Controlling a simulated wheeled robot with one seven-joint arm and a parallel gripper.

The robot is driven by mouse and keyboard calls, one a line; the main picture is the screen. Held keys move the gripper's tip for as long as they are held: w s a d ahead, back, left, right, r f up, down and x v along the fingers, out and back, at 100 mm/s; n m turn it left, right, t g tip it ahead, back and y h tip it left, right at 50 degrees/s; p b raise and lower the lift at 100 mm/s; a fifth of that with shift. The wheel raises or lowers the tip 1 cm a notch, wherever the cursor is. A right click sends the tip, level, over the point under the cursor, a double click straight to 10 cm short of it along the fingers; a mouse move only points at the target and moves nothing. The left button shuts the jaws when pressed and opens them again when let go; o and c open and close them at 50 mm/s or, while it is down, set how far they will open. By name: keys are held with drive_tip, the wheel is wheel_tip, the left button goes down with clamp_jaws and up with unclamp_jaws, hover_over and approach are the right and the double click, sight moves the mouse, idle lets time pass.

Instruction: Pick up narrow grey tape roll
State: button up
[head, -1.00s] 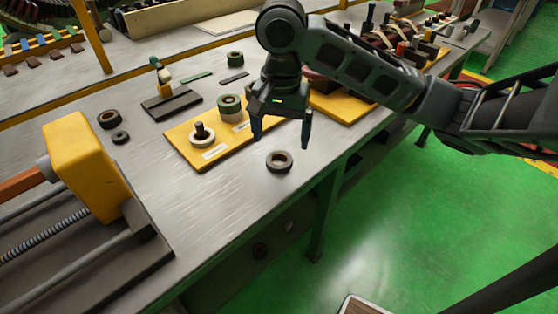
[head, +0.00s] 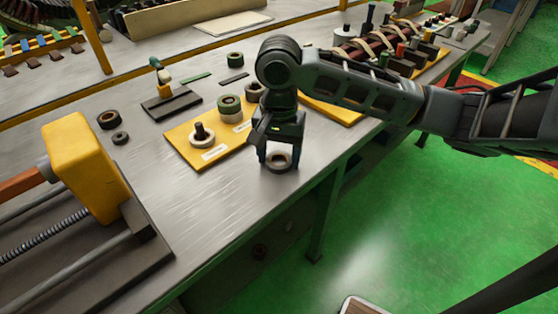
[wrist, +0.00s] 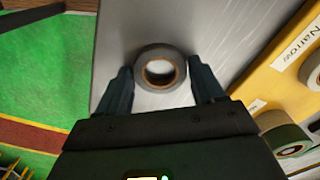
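The narrow grey tape roll (head: 279,160) lies flat on the metal bench near its front edge. In the wrist view the grey tape roll (wrist: 160,68) shows its brown core, just ahead of and between the fingertips. My gripper (head: 279,163) is open and lowered over the roll, with one finger on each side. In the wrist view my gripper (wrist: 163,80) has a gap between each finger and the roll. I cannot tell whether the fingertips touch the bench.
A yellow board (head: 213,154) beside the gripper holds a post with a pale roll and stacked green and beige rolls (head: 230,107). Two dark rolls (head: 109,119) lie left. A yellow-headed machine (head: 80,160) stands front left. The bench between is clear.

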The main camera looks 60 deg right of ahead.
drive_tip(key=c, duration=0.6)
drive_tip(key=shift+r, duration=0.1)
drive_tip(key=shift+c, duration=0.2)
